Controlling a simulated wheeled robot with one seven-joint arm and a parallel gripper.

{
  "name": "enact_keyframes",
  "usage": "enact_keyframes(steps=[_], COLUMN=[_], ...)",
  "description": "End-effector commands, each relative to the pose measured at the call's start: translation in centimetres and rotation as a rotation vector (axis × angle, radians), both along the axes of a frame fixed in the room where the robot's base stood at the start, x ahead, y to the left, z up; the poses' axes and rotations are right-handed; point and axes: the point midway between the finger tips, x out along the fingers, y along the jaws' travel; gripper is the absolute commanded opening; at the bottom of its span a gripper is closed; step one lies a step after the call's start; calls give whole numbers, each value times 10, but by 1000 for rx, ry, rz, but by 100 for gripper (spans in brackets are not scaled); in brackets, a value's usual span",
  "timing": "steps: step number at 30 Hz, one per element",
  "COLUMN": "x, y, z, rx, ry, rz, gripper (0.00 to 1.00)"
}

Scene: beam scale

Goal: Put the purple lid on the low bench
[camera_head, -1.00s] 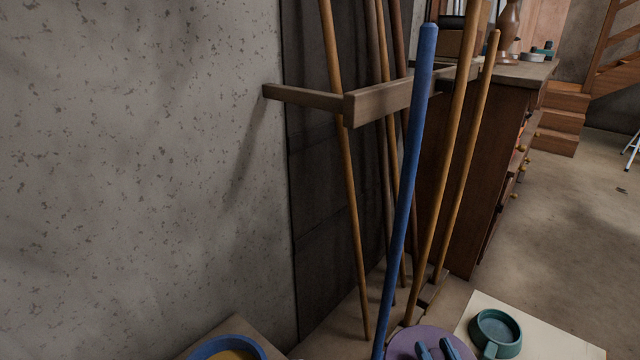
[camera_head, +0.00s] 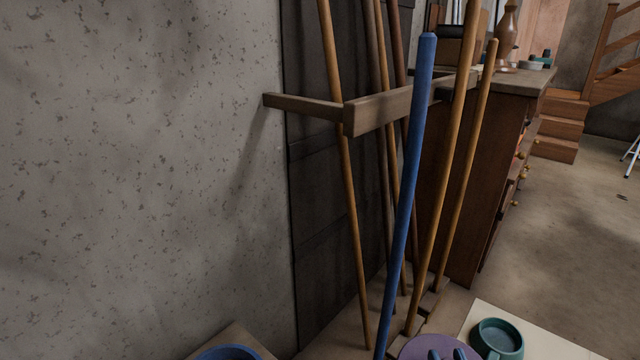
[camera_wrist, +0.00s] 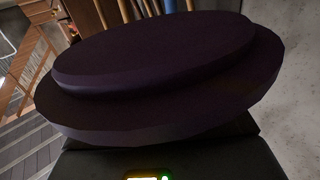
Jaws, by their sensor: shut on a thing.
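The purple lid (camera_head: 412,350) is at the bottom edge of the head view, partly cut off. Two blue-grey upright pieces show against it; I cannot tell whether they are fingertips or a handle. In the wrist view the lid (camera_wrist: 150,60) looks dark, round and stepped, and fills most of the picture. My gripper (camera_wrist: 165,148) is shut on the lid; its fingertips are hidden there. A cream surface (camera_head: 560,346) lies at the lower right, and a wooden surface (camera_head: 238,336) at the lower left. I cannot tell whether either is the low bench.
A teal handled pot (camera_head: 498,338) stands on the cream surface, close right of the lid. A blue bowl (camera_head: 228,353) is on the wooden surface. A blue pole (camera_head: 408,180) and several wooden poles lean on a rack (camera_head: 378,110) behind. Open floor lies right.

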Motion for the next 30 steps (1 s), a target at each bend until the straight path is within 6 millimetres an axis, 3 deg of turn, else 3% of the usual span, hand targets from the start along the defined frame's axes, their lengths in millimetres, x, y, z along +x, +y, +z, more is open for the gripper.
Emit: enact_keyframes(steps=[30], x=[2], y=[-2], z=[2], rx=[-1], ry=[22], rz=[-6], gripper=[0])
